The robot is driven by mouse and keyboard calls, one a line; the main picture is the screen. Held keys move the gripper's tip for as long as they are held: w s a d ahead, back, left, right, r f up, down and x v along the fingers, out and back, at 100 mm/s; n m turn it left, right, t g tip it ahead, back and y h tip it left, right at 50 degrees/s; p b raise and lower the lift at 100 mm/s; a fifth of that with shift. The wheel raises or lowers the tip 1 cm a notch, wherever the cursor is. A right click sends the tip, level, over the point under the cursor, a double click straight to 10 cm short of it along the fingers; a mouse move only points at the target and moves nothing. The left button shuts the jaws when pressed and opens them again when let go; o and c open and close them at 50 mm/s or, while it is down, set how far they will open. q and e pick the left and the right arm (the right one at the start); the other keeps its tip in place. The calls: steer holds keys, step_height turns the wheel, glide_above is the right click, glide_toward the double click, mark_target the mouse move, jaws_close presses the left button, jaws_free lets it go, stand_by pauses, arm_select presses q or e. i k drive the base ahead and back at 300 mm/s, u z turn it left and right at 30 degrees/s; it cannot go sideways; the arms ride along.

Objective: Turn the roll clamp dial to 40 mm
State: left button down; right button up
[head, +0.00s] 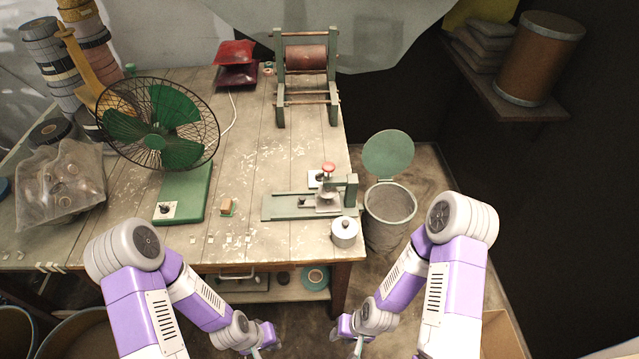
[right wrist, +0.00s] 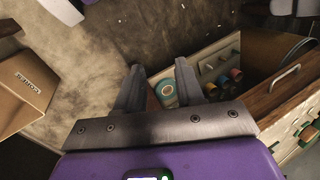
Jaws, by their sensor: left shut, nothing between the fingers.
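A bench device (head: 318,203) with a green base rail, a metal block and a red knob (head: 328,168) stands near the table's right front corner. A small white plate (head: 315,179) with a dark spot sits behind it. I cannot tell which part is the roll clamp dial, and no millimetre marks are legible. My left gripper (head: 262,347) is shut and empty, low in front of the table. My right gripper (head: 354,344) is also low in front of the table, apart from the device. In the right wrist view my right gripper (right wrist: 159,88) is open with nothing between its fingers.
A caged green fan (head: 157,122) stands on the table's left, and a drum winder (head: 305,54) at the back. A lidded metal pot (head: 344,232) stands at the right front corner, beside an open bin (head: 390,203). A cardboard box (right wrist: 22,92) shows in the right wrist view.

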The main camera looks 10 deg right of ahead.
mark_target(318, 177)
steer(key=k, duration=0.5)
steer(key=z, duration=0.95)
steer(key=i, duration=1.05)
steer(key=u, duration=1.55)
